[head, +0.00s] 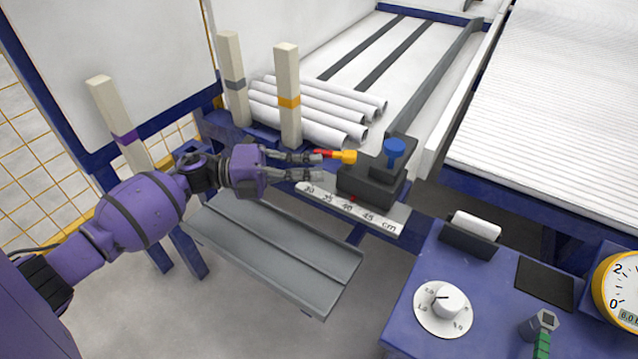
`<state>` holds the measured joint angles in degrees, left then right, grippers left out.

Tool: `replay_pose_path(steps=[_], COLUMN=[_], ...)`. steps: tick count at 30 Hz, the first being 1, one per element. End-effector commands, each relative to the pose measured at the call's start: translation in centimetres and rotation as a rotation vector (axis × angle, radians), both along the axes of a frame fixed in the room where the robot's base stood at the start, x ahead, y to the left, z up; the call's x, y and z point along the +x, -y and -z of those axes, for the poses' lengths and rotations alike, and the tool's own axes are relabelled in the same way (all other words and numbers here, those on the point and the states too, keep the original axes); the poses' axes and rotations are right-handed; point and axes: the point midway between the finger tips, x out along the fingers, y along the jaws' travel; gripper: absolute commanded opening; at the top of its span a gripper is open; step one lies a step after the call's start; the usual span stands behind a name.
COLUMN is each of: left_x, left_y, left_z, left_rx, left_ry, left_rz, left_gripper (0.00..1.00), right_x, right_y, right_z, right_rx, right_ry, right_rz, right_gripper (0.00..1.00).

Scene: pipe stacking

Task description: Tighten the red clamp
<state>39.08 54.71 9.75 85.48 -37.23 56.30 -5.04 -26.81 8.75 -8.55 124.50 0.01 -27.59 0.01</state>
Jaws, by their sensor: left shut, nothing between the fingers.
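The red clamp (323,153) shows as a short red piece ending in an orange-yellow part (345,157). It sits at the left side of a dark grey block (370,187) on the ruler rail. My left gripper (319,167) is shut and empty, just left of the block. Its fingertips lie beside and slightly below the red piece, and one of them partly hides it. I cannot tell whether they touch it. My right gripper is not in view.
A blue knob (394,148) tops the block. A grey tray (275,250) hangs below my left arm. A blue console (410,325) with a white dial (448,300) stands front right.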

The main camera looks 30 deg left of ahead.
Motion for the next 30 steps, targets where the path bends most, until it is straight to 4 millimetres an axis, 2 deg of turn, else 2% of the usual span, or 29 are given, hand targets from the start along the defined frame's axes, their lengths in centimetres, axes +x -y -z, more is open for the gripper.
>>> replay_pose_path(steps=[12, 30], left_x=[1.7, 2.3], left_y=[-1.8, -2.2], left_z=[0.1, 0.1], left_rx=[-0.001, -0.002], left_ry=[-0.001, -0.002], left_rz=[-0.009, -0.009], left_gripper=[0.0, 0.0], right_x=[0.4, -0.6], right_y=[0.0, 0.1], right_z=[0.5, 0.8], right_rx=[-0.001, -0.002], right_ry=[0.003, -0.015], right_rz=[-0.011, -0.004], right_gripper=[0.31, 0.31])
